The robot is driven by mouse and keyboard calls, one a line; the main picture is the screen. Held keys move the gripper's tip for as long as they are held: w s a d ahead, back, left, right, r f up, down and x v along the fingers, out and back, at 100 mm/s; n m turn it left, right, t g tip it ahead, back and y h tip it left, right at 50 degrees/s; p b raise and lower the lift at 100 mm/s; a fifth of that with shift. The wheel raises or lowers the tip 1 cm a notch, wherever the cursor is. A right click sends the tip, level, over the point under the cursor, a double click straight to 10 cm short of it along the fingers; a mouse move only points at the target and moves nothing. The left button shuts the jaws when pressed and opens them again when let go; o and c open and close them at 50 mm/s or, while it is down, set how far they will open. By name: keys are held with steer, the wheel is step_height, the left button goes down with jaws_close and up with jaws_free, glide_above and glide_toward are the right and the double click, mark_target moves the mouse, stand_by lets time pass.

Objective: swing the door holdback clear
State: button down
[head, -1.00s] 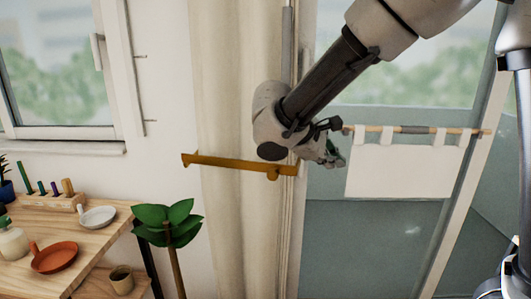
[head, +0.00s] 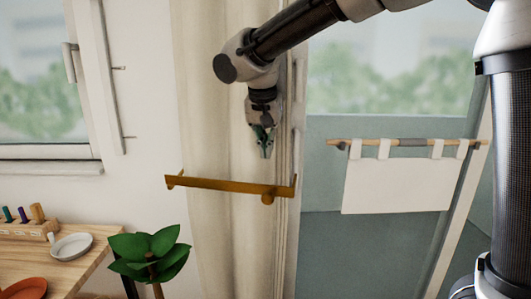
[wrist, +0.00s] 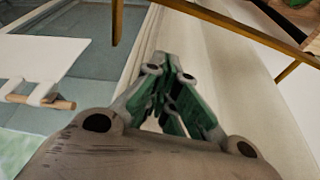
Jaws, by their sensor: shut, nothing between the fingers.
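The door holdback (head: 222,186) is a brown-orange bar lying across the cream curtain, with a short upturned end at each side and a round knob below near its right end. In the wrist view the holdback (wrist: 240,27) crosses the top right. My gripper (head: 265,154) hangs above the right part of the bar, pointing down and apart from it. Its green-padded fingers (wrist: 171,85) are shut and hold nothing. Whether the bar's right end touches the door frame is hard to tell.
A glass door with a white cloth (head: 398,186) on a wooden rod is at the right. A leafy plant (head: 150,252) stands below the bar's left end. A wooden table (head: 75,262) with dishes is at the lower left. The cream curtain (head: 215,110) hangs behind the bar.

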steer(key=x, duration=0.7)
steer(key=shift+w+f, duration=0.1)
steer(key=shift+f, duration=0.15)
steer(key=s, duration=0.1)
steer(key=s+a, duration=0.1)
steer(key=s, duration=0.1)
steer(key=shift+s+f, duration=0.25)
steer(key=shift+s, duration=0.1)
